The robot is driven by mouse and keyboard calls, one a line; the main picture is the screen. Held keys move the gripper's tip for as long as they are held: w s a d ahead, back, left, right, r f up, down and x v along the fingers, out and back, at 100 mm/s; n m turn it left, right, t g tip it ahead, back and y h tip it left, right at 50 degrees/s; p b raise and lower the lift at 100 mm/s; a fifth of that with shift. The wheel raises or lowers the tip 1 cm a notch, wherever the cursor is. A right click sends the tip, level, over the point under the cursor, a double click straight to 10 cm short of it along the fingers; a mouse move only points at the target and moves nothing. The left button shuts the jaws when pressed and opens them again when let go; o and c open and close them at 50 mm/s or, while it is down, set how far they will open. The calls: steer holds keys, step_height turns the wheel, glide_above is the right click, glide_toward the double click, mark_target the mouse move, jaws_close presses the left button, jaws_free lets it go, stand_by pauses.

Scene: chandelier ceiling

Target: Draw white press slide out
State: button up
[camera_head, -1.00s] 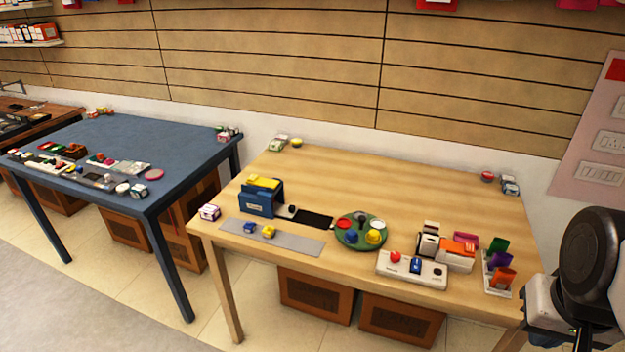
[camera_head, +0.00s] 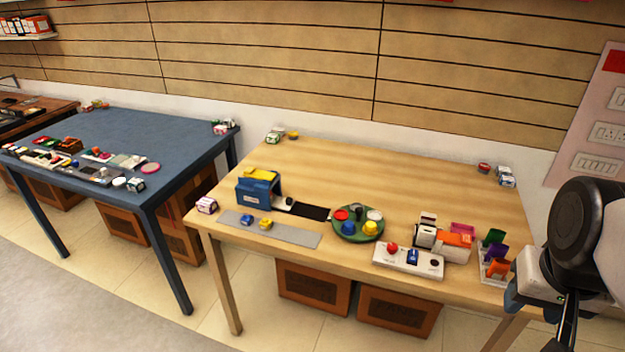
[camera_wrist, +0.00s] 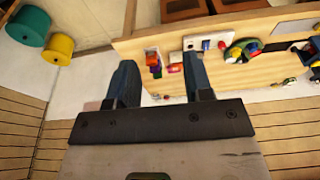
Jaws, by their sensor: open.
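A small white upright device (camera_head: 426,232) with a dark band stands near the table's front right, an orange piece (camera_head: 455,240) beside it. It looks like the white press, but its slide is too small to make out. A blue device (camera_head: 257,190) with a yellow top stands at the left, a dark strip (camera_head: 310,212) to its right. My gripper (camera_wrist: 160,62) is open and empty in the wrist view, its fingers apart and above floor and table level. In the head view my arm is at the right edge, right of the white device; its fingertips are not clear.
On the wooden table (camera_head: 340,165) are a white button panel (camera_head: 408,260), a green round tray (camera_head: 358,229), a grey mat (camera_head: 290,235) and a rack with coloured cards (camera_head: 494,262). The table's back middle is clear. A blue table (camera_head: 125,135) stands left.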

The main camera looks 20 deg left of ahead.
steer(key=w+a+r, duration=0.1)
steer(key=w+a, duration=0.4)
steer(key=w, duration=0.4)
steer(key=w+a+r, duration=0.2)
steer(key=w+a, duration=0.3)
steer(key=w, duration=0.5)
steer(key=g, duration=0.3)
glide_above(289, 198)
step_height(289, 198, down, 26)
steer(key=shift+d+r, duration=0.1)
steer(key=shift+r, duration=0.15)
steer(key=shift+f, duration=0.1)
steer(key=shift+f, duration=0.1)
steer(key=shift+f, duration=3.8)
